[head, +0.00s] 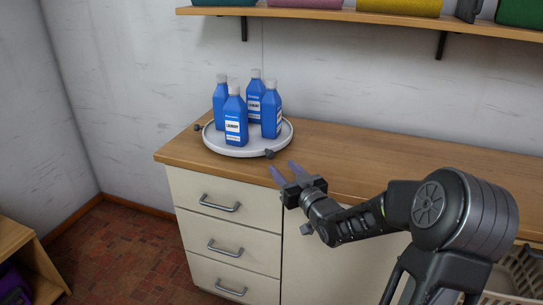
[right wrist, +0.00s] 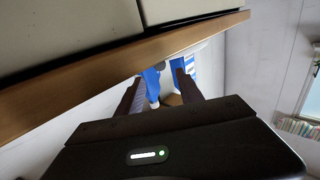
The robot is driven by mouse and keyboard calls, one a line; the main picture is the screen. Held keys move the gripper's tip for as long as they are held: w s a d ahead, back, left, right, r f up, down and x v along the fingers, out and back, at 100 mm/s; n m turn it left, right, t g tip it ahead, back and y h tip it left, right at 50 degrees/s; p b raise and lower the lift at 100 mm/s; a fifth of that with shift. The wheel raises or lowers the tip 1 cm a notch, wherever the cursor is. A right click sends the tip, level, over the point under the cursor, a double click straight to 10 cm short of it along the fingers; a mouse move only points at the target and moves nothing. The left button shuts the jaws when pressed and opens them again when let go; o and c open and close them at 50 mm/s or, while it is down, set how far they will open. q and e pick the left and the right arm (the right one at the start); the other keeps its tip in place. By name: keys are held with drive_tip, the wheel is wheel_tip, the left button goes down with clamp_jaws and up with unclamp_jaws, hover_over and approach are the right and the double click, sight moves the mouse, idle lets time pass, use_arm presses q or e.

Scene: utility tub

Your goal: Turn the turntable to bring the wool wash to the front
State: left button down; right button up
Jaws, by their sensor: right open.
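A round white turntable (head: 212,138) sits on the left end of the wooden counter. Several blue bottles with white caps stand upright on it, among them a front bottle (head: 236,122) with a white label. The labels are too small to tell which is the wool wash. Dark knobs sit on the turntable's rim, one at the front right (head: 269,154) and one at the left (head: 198,127). My right gripper (head: 283,171) is open and empty, just in front and to the right of the turntable, apart from it. In the right wrist view, blue bottles (right wrist: 152,82) show between its fingers. My left gripper is not in view.
The wooden counter (head: 390,170) is clear right of the turntable. Its front edge lies by my right gripper, above drawers with grey handles (head: 220,203). A wall shelf (head: 350,15) with coloured bins hangs above. A basket (head: 520,275) stands at lower right.

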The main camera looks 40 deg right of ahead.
sight(271, 155)
drive_tip(key=shift+w+d, duration=0.25)
drive_tip(key=shift+w, duration=1.05)
drive_tip(key=shift+w+d, duration=0.2)
drive_tip(key=shift+w, duration=1.05)
drive_tip(key=shift+w+d, duration=0.25)
drive_tip(key=shift+w, duration=1.05)
drive_tip(key=shift+c, duration=0.3)
clamp_jaws()
